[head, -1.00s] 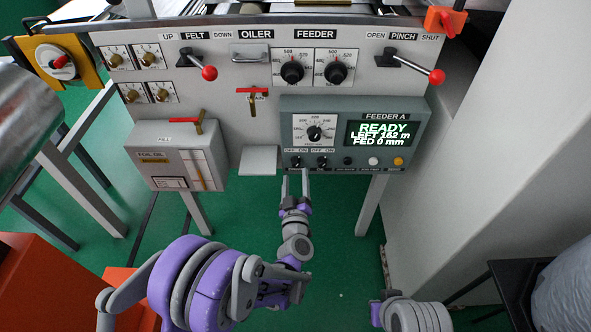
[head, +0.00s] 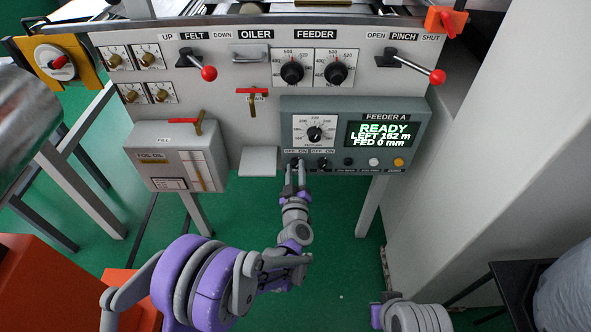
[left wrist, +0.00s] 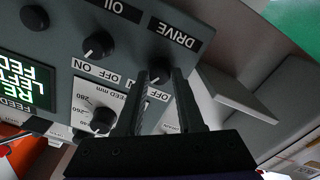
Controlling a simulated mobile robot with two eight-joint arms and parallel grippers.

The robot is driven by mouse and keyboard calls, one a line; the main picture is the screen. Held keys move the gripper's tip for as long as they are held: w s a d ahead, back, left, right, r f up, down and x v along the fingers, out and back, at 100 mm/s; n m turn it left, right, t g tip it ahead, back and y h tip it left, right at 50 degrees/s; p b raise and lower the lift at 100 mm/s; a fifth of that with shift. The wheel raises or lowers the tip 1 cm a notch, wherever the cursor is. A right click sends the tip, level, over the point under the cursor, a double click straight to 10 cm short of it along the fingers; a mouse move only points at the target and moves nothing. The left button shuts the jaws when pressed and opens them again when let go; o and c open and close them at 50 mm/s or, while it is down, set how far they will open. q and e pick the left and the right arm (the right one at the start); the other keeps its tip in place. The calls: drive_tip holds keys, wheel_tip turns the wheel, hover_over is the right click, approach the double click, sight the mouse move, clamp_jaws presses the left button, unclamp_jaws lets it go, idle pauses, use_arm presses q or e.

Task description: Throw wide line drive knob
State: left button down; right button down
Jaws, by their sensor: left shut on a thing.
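The drive knob (left wrist: 159,76) is a small dark rotary knob beside the DRIVE label in the left wrist view. It is the left one of two knobs at the lower left of the FEEDER A box (head: 427,110). My left gripper (head: 296,166) reaches up to it from below. In the left wrist view its two dark fingers (left wrist: 161,84) stand on either side of the knob and are shut on it. The fingers partly hide the knob, so I cannot tell its pointer's direction. My right gripper's fingers are not visible.
The second OFF/ON knob (left wrist: 98,46) sits close beside, by the OIL label. The feed dial (head: 315,134) is just above. The display (head: 382,134) reads READY, LEFT 162 m, FED 0 mm. A grey ledge (head: 258,161) juts out at left.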

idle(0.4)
use_arm(q)
drive_tip(key=n, duration=0.5)
drive_tip(key=shift+n+b, duration=0.35)
drive_tip(key=shift+n, duration=0.05)
drive_tip(key=n, duration=0.5)
drive_tip(key=shift+f+n, duration=0.1)
drive_tip(key=shift+n, duration=0.6)
drive_tip(key=c, duration=0.6)
unclamp_jaws()
drive_tip(key=shift+o, duration=0.2)
drive_tip(key=shift+s, duration=0.1)
drive_tip(key=s, duration=1)
drive_tip(key=shift+s+p, duration=0.3)
drive_tip(key=shift+s, duration=0.05)
